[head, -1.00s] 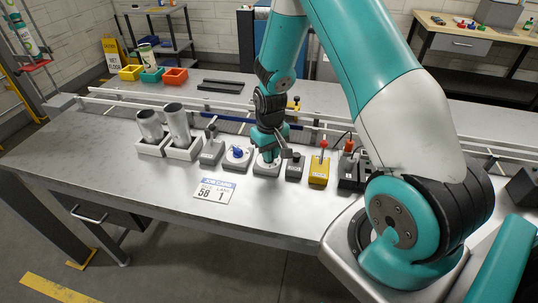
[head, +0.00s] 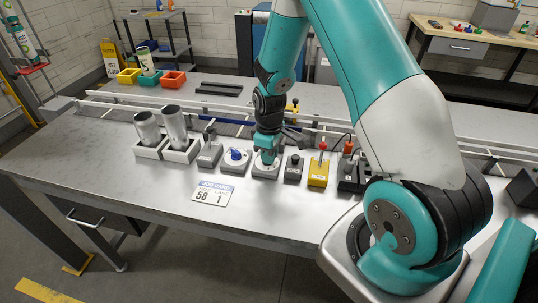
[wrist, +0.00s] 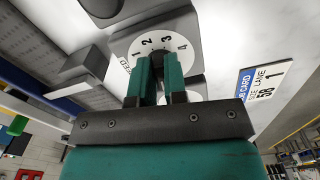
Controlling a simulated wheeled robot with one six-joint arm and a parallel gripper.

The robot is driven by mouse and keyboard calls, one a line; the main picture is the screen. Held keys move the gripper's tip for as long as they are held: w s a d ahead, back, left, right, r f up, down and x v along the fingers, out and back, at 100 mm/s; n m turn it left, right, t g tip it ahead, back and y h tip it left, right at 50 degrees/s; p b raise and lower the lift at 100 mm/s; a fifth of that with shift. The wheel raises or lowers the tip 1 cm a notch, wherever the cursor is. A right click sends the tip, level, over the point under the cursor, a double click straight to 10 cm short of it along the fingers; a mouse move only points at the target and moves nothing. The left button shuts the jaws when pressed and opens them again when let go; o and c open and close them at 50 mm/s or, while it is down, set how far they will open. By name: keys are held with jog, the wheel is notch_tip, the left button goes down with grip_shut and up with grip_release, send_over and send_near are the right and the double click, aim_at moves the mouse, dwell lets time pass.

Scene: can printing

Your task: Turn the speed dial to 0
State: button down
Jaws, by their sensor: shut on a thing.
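The speed dial (wrist: 150,42) is a white disc with the figures 1 to 4 showing on a grey base. In the head view its base (head: 265,173) stands on the table in the row of controls. My gripper (head: 267,157) comes down on it from above. In the wrist view the two teal fingers of my gripper (wrist: 160,62) are close together over the dial's middle, shut on its knob. The fingers hide the knob, its pointer and the lower part of the dial, so I cannot tell the setting.
A blue-knobbed control (head: 236,157) stands left of the dial. A black-knobbed box (head: 293,168) and a yellow box with a red-tipped lever (head: 318,174) stand to its right. The job card (head: 214,193) lies in front. Metal cans (head: 176,127) stand in holders further left.

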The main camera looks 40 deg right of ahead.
jog(key=shift+s, duration=0.1)
jog(key=c, duration=1.2)
grip_release()
jog(key=shift+o, duration=0.2)
jog(key=shift+r, duration=0.1)
notch_tip(320, 180, up, 17)
jog(key=b, duration=0.2)
jog(key=shift+r, duration=0.1)
jog(key=s+a+r+y, duration=0.2)
jog(key=s+a+r, duration=0.1)
jog(key=s+a, duration=0.7)
jog(key=s+a+r+n+y, duration=0.1)
jog(key=s+a+r+y, duration=0.1)
jog(key=s+a, duration=0.9)
jog(key=shift+s+a+r, duration=0.3)
jog(key=shift+a+r, duration=0.2)
jog(key=shift+a, duration=0.6)
